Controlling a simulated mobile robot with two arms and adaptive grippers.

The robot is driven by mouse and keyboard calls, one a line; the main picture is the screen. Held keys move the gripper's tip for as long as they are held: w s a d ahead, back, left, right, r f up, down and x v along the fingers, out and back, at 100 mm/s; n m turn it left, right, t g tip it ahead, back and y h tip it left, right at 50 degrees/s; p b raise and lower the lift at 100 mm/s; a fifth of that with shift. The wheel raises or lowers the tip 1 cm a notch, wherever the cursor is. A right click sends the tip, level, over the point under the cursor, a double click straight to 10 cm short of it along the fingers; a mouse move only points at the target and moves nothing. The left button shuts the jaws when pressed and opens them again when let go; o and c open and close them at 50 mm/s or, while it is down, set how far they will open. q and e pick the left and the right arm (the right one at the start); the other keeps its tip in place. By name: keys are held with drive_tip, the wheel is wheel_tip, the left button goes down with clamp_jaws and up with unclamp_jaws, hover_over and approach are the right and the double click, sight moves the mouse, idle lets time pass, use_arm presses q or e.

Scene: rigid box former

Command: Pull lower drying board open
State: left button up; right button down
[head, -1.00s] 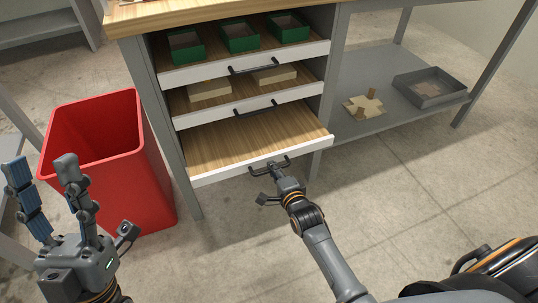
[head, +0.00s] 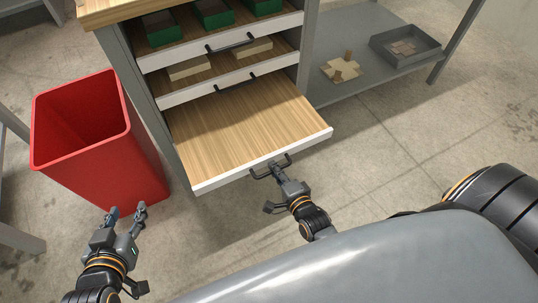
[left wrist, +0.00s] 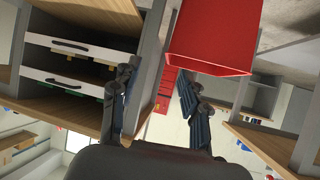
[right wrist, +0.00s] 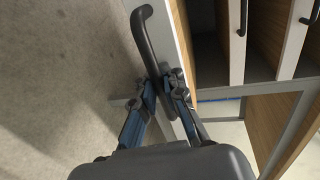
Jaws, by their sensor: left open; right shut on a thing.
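The lower drying board (head: 245,125) is a wooden board with a white front edge, and it sticks well out of the cabinet, empty. Its dark handle (head: 259,175) is on the front edge. My right gripper (head: 277,170) is shut on this handle; in the right wrist view the fingers (right wrist: 158,92) close around the dark handle bar (right wrist: 146,45). My left gripper (head: 127,212) is open and empty, low in front of the red bin. Its spread fingers (left wrist: 160,100) also show in the left wrist view.
A red bin (head: 120,165) stands left of the cabinet. Above are a middle board (head: 230,83) with pale boxes and a top board (head: 220,45) with green boxes. A side shelf (head: 360,85) holds a grey tray (head: 405,55) and a cardboard piece (head: 341,70). Floor on the right is clear.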

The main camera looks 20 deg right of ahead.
use_arm(q)
drive_tip(key=s+a+f+g+y+p, duration=0.1)
drive_tip(key=s+a+f+g, duration=0.1)
drive_tip(key=s, duration=0.4)
drive_tip(key=s+a+f+g+y+p, duration=0.1)
drive_tip(key=s+a+f+g+p, duration=0.1)
drive_tip(key=s+f+g, duration=0.2)
drive_tip(key=shift+s+a+g, duration=0.25)
drive_tip(key=shift+s+g, duration=0.75)
drive_tip(key=shift+s, duration=0.5)
use_arm(e)
drive_tip(key=f+v, duration=0.2)
drive_tip(key=v, duration=0.9)
drive_tip(key=shift+s, duration=0.2)
drive_tip(key=c, duration=1.7)
unclamp_jaws()
drive_tip(key=v, duration=1.2)
drive_tip(key=shift+s+f, duration=0.1)
